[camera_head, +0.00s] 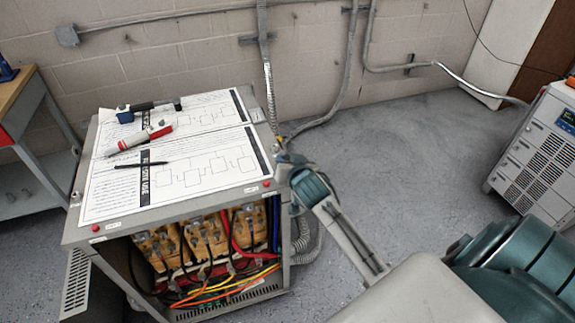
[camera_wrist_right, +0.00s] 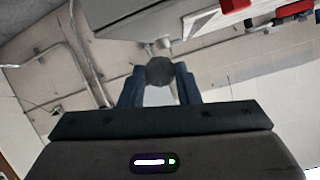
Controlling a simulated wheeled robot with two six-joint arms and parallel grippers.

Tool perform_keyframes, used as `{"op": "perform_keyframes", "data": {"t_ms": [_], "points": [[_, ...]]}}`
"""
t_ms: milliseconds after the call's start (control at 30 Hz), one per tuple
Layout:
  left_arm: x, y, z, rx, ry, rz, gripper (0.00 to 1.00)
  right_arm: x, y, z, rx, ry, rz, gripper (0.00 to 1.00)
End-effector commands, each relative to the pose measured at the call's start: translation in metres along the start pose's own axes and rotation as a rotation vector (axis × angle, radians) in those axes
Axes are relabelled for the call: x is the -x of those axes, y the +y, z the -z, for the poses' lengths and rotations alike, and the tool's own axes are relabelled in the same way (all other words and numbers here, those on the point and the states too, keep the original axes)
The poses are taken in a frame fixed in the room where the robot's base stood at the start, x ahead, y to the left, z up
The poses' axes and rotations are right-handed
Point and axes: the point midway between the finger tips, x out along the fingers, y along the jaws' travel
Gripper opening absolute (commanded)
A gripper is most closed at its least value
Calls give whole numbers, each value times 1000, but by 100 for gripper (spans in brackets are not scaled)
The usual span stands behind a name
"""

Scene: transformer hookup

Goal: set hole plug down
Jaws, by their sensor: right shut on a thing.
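My right gripper (camera_head: 285,157) is at the right edge of the transformer cabinet (camera_head: 180,222), near its back right corner. In the right wrist view the gripper (camera_wrist_right: 159,84) is shut on the hole plug (camera_wrist_right: 160,70), a grey round piece held between the two dark fingers. In the head view the plug is too small and too covered by the gripper to make out clearly. I cannot tell whether it touches the cabinet. My left gripper is not in view.
On the cabinet top lie printed diagram sheets (camera_head: 205,178), a red-and-white tool (camera_head: 140,139), a dark-and-blue tool (camera_head: 148,107) and a black pen (camera_head: 140,165). A conduit (camera_head: 266,75) runs down the wall behind. A grey unit (camera_head: 540,150) stands right; open floor lies between.

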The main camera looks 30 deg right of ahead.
Motion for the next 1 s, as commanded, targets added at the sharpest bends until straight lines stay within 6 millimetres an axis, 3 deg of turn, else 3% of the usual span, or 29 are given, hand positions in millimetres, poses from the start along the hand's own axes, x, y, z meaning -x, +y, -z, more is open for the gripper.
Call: {"op": "perform_keyframes", "data": {"t_ms": [167,533,567,633,1000], "points": [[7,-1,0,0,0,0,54,-7,6,-18,1,-2,0,0],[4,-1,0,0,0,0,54,-9,7,-23,0,0,1,0],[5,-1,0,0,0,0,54,-8,7,-22,0,-1,0,35],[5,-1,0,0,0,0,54,-8,7,-22,0,-1,0,49],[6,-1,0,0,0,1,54,-6,6,-20,0,-1,1,51]]}}
